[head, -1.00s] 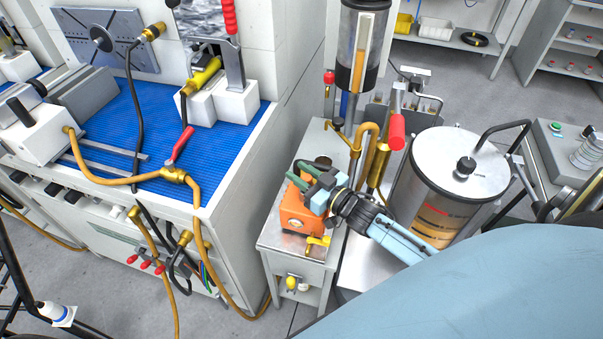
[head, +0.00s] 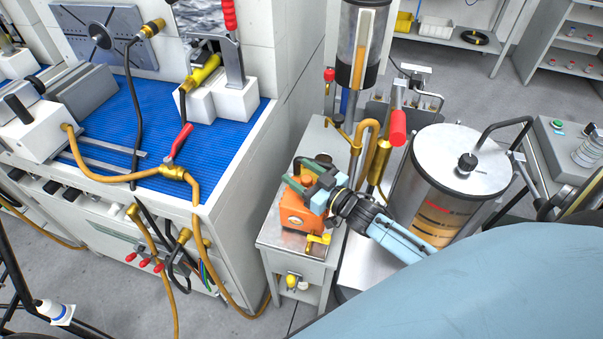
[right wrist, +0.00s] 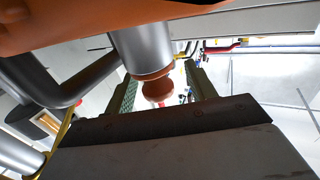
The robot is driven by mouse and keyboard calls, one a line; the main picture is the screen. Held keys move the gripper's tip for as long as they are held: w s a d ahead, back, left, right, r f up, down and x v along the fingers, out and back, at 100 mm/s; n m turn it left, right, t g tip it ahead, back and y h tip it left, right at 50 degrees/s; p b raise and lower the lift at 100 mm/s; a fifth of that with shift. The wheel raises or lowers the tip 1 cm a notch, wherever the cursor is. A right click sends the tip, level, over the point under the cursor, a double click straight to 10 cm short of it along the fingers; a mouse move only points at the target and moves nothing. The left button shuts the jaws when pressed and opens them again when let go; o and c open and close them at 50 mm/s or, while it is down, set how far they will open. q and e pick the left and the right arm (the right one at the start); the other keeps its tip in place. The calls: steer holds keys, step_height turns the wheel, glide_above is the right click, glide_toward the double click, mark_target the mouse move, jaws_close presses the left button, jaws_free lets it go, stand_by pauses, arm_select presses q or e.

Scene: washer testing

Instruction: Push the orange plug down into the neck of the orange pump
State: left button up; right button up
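The orange pump (head: 297,212) sits on a small grey cabinet below my right gripper. My right gripper (head: 302,173) reaches in from the right over the pump's top, its green-padded fingers spread apart. In the right wrist view the orange plug (right wrist: 157,88) shows between the two fingers, with a gap on each side. It stands at the end of the pump's silver neck (right wrist: 142,50), in line with it and sticking out. How deep it sits cannot be told. My left gripper is not in view.
The cabinet top (head: 275,238) has little free room. A yellow part (head: 318,240) lies at its front right. A brass pipe (head: 368,140) and a clear-walled steel tank (head: 440,200) stand close behind and right. A workbench with a blue mat (head: 115,120) is left.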

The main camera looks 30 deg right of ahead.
steer(key=shift+s, duration=0.1)
steer(key=p+v, duration=0.1)
steer(key=v, duration=1.2)
steer(key=shift+a, duration=0.1)
stand_by(0.4)
